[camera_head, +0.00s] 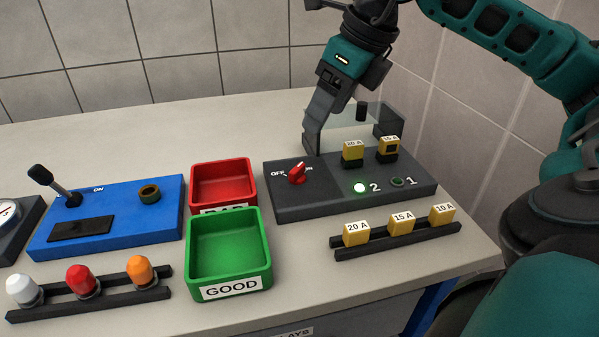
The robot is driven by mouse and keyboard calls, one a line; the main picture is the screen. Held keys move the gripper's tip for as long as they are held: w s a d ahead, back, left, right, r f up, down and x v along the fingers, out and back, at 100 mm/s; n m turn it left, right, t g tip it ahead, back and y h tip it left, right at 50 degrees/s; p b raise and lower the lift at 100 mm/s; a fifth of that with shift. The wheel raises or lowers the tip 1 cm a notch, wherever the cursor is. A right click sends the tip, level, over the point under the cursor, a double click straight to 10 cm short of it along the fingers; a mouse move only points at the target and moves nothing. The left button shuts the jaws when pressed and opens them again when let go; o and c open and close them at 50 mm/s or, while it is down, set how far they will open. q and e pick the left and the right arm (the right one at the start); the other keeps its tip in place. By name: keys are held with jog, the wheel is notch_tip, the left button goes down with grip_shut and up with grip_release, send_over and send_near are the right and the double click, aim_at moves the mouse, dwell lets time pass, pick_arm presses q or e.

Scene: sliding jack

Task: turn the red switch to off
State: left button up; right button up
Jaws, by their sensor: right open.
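The red switch (297,175) is a rotary knob on the left part of the dark grey box (325,200). OFF is printed to its left and ON to its right. Its ridge leans up and to the right, toward ON. My right gripper (313,142) comes down from above and is open, with its fingers behind the switch near the box's back edge. It looks apart from the knob; the exact gap is hard to judge. My left gripper is not in view.
Two yellow fuses (353,152) stand on the box beside a raised clear cover (345,130). A fuse rack (400,238) lies in front. Red (222,170) and green (230,212) bins stand left.

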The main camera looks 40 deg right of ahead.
aim_at(297, 167)
jog(key=b+x, duration=0.1)
jog(key=x, duration=1)
jog(key=shift+w+a+f+b, duration=0.1)
jog(key=shift+w+f+b, duration=0.1)
jog(key=shift+b, duration=0.15)
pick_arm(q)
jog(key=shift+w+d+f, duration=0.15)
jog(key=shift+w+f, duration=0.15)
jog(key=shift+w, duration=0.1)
pick_arm(e)
jog(key=shift+w+f, duration=0.15)
jog(key=shift+f, duration=0.4)
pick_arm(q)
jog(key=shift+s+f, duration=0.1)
pick_arm(e)
jog(key=shift+c, duration=0.4)
jog(key=shift+c, duration=0.7)
jog(key=c, duration=0.8)
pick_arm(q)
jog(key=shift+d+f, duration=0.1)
pick_arm(e)
jog(key=shift+c, duration=0.2)
